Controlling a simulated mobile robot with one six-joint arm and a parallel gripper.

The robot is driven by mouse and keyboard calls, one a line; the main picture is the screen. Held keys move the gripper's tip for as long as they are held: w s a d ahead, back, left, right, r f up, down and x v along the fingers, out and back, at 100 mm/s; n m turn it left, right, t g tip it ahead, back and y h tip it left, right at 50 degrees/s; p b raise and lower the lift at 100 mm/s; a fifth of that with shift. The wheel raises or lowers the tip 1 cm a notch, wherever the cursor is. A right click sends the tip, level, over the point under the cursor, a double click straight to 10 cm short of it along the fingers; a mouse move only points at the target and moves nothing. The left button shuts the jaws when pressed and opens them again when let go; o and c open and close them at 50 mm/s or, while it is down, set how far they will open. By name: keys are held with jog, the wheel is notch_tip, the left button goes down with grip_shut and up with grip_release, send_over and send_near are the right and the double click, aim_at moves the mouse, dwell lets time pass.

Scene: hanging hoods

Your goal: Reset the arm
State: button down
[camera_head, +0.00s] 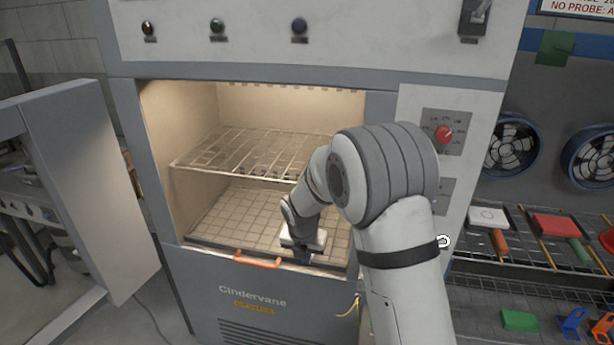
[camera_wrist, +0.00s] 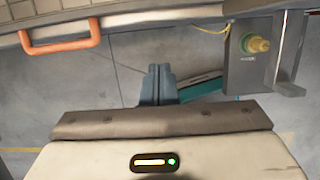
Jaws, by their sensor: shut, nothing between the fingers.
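My arm (camera_head: 400,250) reaches from the lower right across the front of an open cabinet labelled Cindervane. It bends down at the wrist, and my gripper (camera_head: 303,260) hangs over the front edge of the cabinet's opening. In the wrist view the fingers (camera_wrist: 158,73) are together, with nothing between them and the floor below. The upper arm hides part of the cabinet's right side.
The cabinet holds a wire shelf (camera_head: 250,150) and a gridded bottom tray (camera_head: 235,220) with an orange handle (camera_head: 257,258). Its door (camera_head: 95,180) stands open at left. A control box (camera_wrist: 240,60) with a yellow knob is at right in the wrist view. A rack (camera_head: 540,262) stands right.

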jog(key=s+d+r+m, duration=1.1)
jog(key=s+r+m, duration=0.2)
jog(key=r+m, duration=0.3)
jog(key=s+d+r+m, duration=0.1)
jog(key=s+d+m, duration=0.1)
jog(key=s+m, duration=0.6)
jog(key=s+d+m, duration=0.2)
jog(key=s+m, duration=0.6)
jog(key=m, duration=0.1)
jog(key=shift+s+d+r+y, duration=0.2)
jog(key=shift+d+r+y, duration=0.05)
jog(key=shift+r+y, duration=0.15)
jog(key=shift+a, duration=0.1)
